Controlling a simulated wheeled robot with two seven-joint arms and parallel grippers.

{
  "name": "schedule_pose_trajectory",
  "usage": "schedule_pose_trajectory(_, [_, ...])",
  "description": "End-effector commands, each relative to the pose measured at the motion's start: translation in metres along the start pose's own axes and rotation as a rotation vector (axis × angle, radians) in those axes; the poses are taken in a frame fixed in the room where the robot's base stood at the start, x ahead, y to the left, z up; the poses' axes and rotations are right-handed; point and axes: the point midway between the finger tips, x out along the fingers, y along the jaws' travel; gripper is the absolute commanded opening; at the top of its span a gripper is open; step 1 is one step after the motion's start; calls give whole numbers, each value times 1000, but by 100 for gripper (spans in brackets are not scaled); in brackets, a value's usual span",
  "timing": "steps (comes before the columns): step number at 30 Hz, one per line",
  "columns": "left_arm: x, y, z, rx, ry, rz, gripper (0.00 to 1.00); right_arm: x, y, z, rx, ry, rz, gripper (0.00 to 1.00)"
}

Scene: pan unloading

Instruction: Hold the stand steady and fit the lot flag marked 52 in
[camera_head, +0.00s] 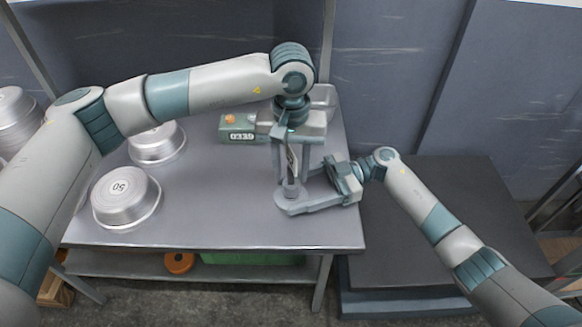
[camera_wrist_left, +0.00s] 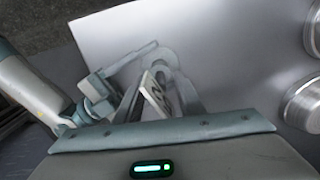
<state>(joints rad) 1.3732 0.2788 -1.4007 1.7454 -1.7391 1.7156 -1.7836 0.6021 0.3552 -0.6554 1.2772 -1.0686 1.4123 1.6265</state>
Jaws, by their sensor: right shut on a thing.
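The lot flag (camera_head: 292,160) is a small pale plate with a dark marking, too small to read in the head view. It stands nearly upright above the small grey stand (camera_head: 291,190), its lower end at the stand; I cannot tell how deep it sits. The flag also shows tilted in the left wrist view (camera_wrist_left: 157,95). My left gripper (camera_head: 291,178) points down with its fingers apart, one on each side of the flag. My right gripper (camera_head: 290,205) reaches in from the right and is shut on the stand, low over the table.
The grey table (camera_head: 220,215) has upturned metal pans at left, one marked 50 (camera_head: 125,198) and another behind it (camera_head: 157,143). A dark platform (camera_head: 440,210) lies right of the table.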

Motion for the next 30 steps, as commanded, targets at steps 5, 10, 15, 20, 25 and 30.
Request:
schedule_pose_trajectory(5, [0,0,0,0,0,0,35,0,0,1,1,-1,-1,51])
schedule_pose_trajectory(10, [-6,0,0,0,2,0,35,0,0,1,1,-1,-1,51])
schedule_pose_trajectory(15, [-24,0,-1,1,2,1,35,0,0,1,1,-1,-1,51])
schedule_pose_trajectory(20, [-50,0,-1,1,3,1,35,0,0,1,1,-1,0,51])
schedule_pose_trajectory(25, [-80,0,-1,0,3,1,35,0,0,1,1,-1,0,51])
schedule_pose_trajectory(30, [-105,0,-1,0,2,1,35,0,0,1,1,-1,-1,51])
